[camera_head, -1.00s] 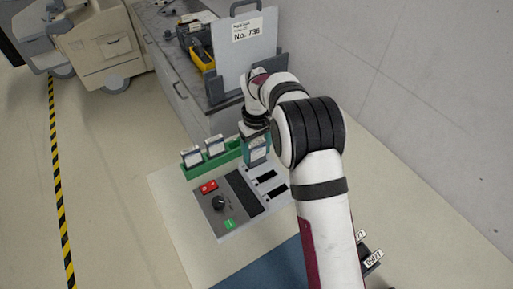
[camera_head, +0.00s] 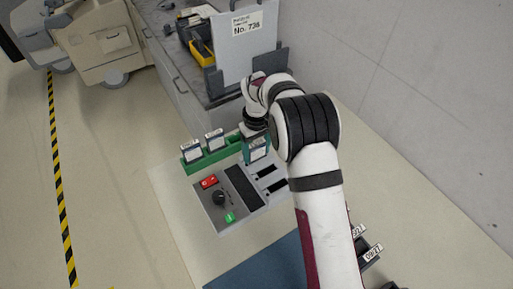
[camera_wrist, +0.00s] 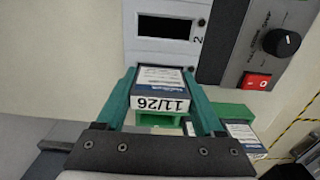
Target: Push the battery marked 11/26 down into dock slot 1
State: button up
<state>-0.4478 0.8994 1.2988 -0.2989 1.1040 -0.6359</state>
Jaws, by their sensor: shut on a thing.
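The battery marked 11/26 (camera_wrist: 162,88) is clamped between the two teal fingers of my gripper (camera_wrist: 162,76). Its label faces the wrist camera. The wrist view shows one empty slot (camera_wrist: 164,27) labelled 2, ahead of the battery. No slot 1 label is readable.
The green tray (camera_head: 207,163) behind the dock holds other batteries (camera_head: 191,151). The dock carries a black knob (camera_head: 218,198), a red switch (camera_head: 209,182) and a green button (camera_head: 230,217). A blue mat (camera_head: 265,265) lies in front.

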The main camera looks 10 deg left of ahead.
jog(key=o, duration=1.5)
jog(key=shift+o, duration=0.2)
notch_tip(320, 180, up, 16)
jog(key=shift+f, duration=0.1)
